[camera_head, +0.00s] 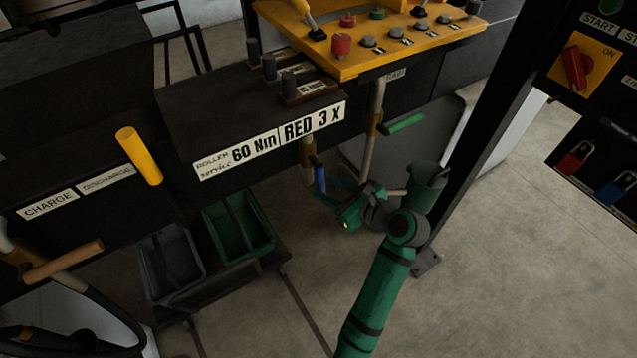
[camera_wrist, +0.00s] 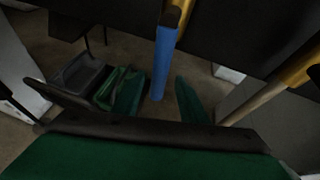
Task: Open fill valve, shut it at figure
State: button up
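A blue lever handle (camera_head: 319,178) hangs down from a valve on a pipe under the dark bench; no label on it can be read. My gripper (camera_head: 334,190) is beside its lower end. In the wrist view the blue handle (camera_wrist: 164,62) stands between my two green fingers (camera_wrist: 159,96), with space on both sides. The fingers are open and grip nothing visible; I cannot tell how deep the handle lies between them. A green lever handle (camera_head: 403,124) juts sideways from a second pipe to the right. No fill reading can be made out.
A yellow handle (camera_head: 140,155) and a brown handle (camera_head: 62,261) are at left. Grey (camera_head: 170,262) and green bins (camera_head: 238,228) stand below. A dark post (camera_head: 480,140) rises right of my arm.

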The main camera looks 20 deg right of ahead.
aim_at(324, 187)
jog(key=shift+v, duration=1.9)
